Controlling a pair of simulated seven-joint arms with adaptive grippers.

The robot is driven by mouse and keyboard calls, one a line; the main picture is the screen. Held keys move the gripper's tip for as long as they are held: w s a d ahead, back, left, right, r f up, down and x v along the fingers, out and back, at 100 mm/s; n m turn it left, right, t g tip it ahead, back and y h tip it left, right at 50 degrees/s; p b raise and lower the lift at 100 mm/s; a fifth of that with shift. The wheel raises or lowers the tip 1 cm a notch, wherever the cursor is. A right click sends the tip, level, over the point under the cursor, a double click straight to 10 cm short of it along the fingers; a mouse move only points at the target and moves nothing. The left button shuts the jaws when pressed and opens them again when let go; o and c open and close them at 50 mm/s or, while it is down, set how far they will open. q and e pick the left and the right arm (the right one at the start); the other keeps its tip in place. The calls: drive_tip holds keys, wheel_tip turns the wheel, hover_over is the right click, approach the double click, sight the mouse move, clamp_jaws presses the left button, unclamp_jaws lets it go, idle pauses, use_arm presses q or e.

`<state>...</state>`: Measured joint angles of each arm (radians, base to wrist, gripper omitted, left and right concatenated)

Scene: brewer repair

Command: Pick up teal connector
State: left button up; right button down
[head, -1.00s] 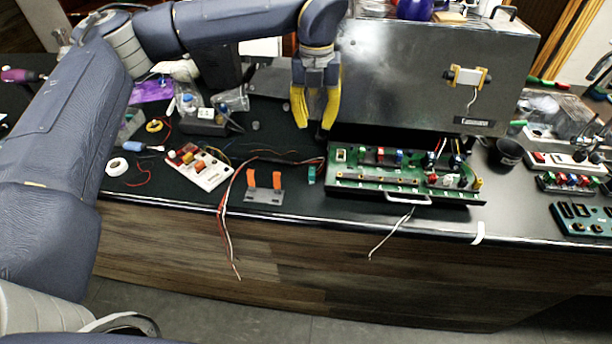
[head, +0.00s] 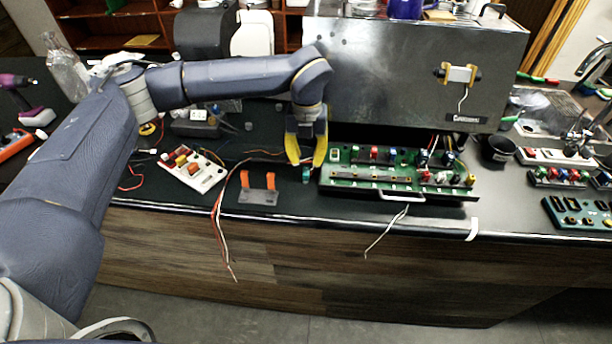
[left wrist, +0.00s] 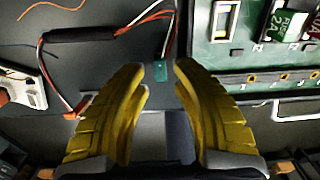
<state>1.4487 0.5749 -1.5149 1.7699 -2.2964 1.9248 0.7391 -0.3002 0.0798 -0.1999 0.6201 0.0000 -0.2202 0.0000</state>
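The small teal connector (head: 306,174) lies on the dark bench top, just left of the green circuit board (head: 352,185). My left gripper (head: 306,163) points down over it with its yellow fingers open. In the left wrist view the teal connector (left wrist: 160,71) shows between the two spread fingertips (left wrist: 157,66), and no contact is visible. Red and white wires run close by it there. How far the fingertips are above the bench is hard to tell. My right gripper is not in view.
An orange-pronged grey holder (head: 258,196) stands left of the connector. A white board with colored parts (head: 207,180) lies further left. A large metal machine (head: 400,75) stands behind the green board. Loose wires (head: 221,225) hang over the front edge.

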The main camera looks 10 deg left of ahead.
sight(306, 168)
use_arm(q)
drive_tip(key=shift+f, duration=2.65)
clamp_jaws()
